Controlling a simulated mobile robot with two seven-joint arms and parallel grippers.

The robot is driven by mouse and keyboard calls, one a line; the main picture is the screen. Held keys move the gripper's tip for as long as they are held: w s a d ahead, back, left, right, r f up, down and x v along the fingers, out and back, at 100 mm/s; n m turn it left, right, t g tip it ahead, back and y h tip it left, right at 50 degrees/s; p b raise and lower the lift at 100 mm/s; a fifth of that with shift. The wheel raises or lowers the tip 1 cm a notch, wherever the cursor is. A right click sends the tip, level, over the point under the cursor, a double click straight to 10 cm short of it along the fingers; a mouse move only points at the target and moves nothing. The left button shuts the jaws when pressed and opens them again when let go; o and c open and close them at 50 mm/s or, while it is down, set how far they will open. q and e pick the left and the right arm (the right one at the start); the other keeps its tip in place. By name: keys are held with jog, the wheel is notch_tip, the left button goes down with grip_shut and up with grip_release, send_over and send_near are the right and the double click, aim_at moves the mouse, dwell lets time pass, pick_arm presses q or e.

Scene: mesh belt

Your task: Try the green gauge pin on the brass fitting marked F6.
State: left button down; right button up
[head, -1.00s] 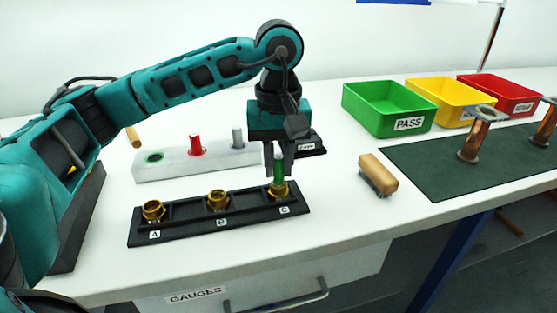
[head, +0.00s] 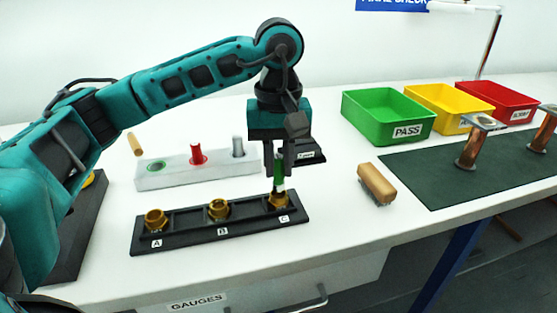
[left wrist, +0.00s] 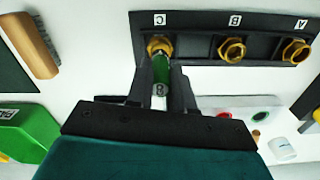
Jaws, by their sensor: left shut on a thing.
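The black tray (head: 188,232) holds three brass fittings in places A (head: 156,221), B (head: 218,209) and C (head: 279,201). I cannot read an F6 mark on any of them. My left gripper (head: 278,170) points down over place C and is shut on the green gauge pin (head: 279,179). The pin is upright, its lower end at the mouth of the C fitting; how deep it reaches I cannot tell. In the left wrist view the pin (left wrist: 161,70) stands between the fingers, against the C fitting (left wrist: 160,45). My right gripper is out of view.
Behind the tray, a white gauge stand (head: 180,178) has a red pin (head: 197,154), a grey pin (head: 238,147) and an empty green-ringed place. A wooden brush (head: 377,183) lies to the right. Green (head: 388,118), yellow and red bins stand at the back right.

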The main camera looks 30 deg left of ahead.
pick_arm(q)
jog(key=shift+r, duration=0.15)
jog(key=shift+r+p, duration=2.15)
jog(key=shift+r, duration=0.8)
jog(key=shift+f, duration=0.1)
